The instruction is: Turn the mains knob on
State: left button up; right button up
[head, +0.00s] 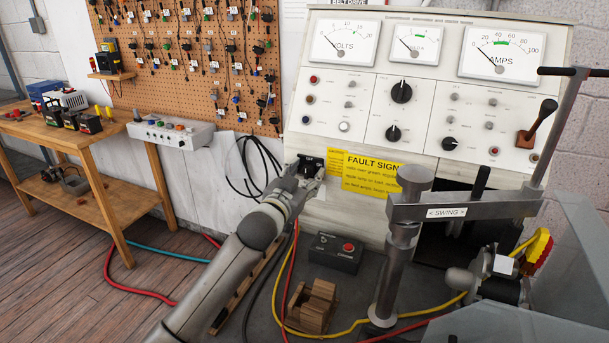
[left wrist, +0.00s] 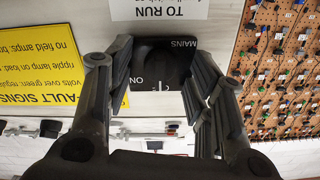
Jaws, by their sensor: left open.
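The black mains switch (left wrist: 160,62) fills the gap between my left fingers in the left wrist view. That view shows the panel upside down, with the words MAINS and ON on the switch plate and a small white mark near its edge. In the head view the switch (head: 312,162) is a small dark patch at the lower left of the test bench front, partly hidden by my gripper. My left gripper (head: 309,172) is open, with a finger on either side of the switch. I cannot tell whether the fingers touch the knob. My right gripper is not in view.
A yellow fault signs label (head: 368,172) is right of the switch. A pegboard (head: 190,60) hangs at the left.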

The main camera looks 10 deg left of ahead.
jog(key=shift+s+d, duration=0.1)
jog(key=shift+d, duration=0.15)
pick_arm(q)
jog(key=c, duration=1)
jog(key=shift+c, duration=0.2)
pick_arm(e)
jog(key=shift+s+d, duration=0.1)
